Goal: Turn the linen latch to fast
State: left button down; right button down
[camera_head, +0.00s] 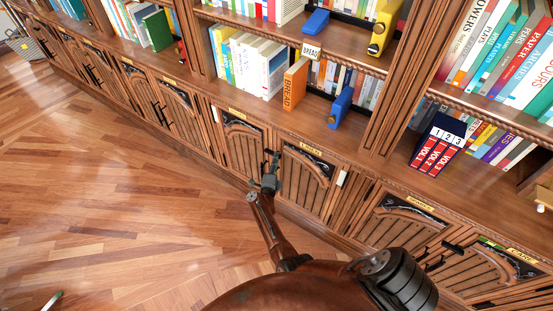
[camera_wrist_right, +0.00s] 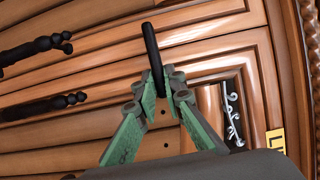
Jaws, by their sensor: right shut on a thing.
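My right gripper (camera_head: 268,183) is at the front of the low cupboard, by the left edge of the door with the LINEN label (camera_head: 311,150). In the right wrist view its green fingers (camera_wrist_right: 165,92) are closed around a slim black bar, the linen latch (camera_wrist_right: 151,48). The bar sticks out beyond the fingertips, and its lower part is hidden between them. Part of a yellow label starting with "LI" (camera_wrist_right: 275,140) shows at the right there. I cannot tell which position the latch is in.
Black door handles (camera_wrist_right: 38,105) show at the left of the wrist view. Bookshelves stand above the cupboards, with an orange book (camera_head: 294,84), a blue bookend (camera_head: 342,108) and red volumes (camera_head: 434,155). The wooden floor (camera_head: 120,200) at left is clear.

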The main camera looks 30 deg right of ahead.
jog(key=c, duration=2)
grip_release()
